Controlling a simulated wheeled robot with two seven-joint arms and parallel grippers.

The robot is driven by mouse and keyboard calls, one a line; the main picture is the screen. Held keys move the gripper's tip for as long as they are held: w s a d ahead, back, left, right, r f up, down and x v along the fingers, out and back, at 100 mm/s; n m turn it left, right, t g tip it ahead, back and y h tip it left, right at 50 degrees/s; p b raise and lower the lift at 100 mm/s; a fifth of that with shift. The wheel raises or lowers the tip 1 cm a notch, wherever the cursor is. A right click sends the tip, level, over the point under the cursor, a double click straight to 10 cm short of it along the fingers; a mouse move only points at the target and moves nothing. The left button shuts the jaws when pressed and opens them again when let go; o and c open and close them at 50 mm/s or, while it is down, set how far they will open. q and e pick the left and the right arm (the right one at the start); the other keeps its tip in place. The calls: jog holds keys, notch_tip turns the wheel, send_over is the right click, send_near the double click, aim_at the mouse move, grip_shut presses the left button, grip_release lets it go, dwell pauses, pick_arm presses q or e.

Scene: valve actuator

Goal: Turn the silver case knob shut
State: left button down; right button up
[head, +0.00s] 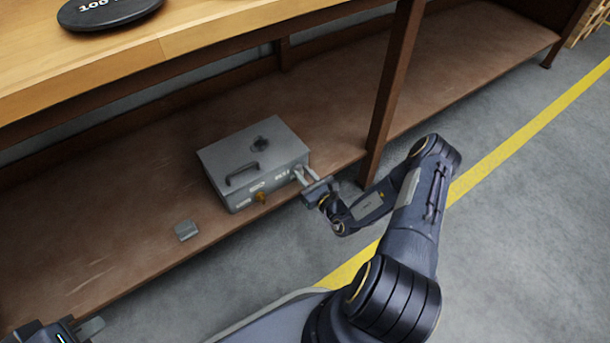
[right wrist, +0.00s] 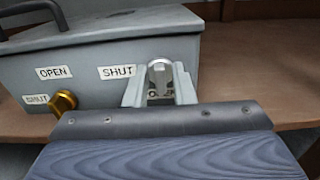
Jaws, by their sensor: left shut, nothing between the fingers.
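The silver-grey metal case (head: 240,165) stands on the lower shelf, with a handle on its lid. On its front, a silver knob (right wrist: 160,76) sits right of a SHUT label (right wrist: 117,71). A brass knob (right wrist: 63,101) is further left, below an OPEN label (right wrist: 56,73) and beside another SHUT label (right wrist: 35,99). My right gripper (head: 302,174) is at the right end of the front; its fingers (right wrist: 160,82) stand on both sides of the silver knob. I cannot tell whether they press on it. My left gripper (head: 94,327) is shut and empty at the bottom left, far from the case.
A small grey block (head: 186,230) lies on the shelf (head: 110,245) left of the case. A brown table leg (head: 392,95) stands right of the case, close to my right arm. The wooden top (head: 180,45) overhangs the shelf and carries a black disc (head: 105,12).

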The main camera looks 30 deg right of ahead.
grip_shut()
jog(key=m+p, duration=0.1)
jog(key=m, duration=0.2)
jog(key=shift+d, duration=0.15)
jog(key=m, duration=0.4)
jog(key=m+p, duration=0.1)
jog(key=m, duration=0.4)
jog(key=f+m, duration=0.1)
jog(key=m, duration=0.4)
jog(key=shift+d, duration=0.25)
jog(key=shift+m, duration=0.3)
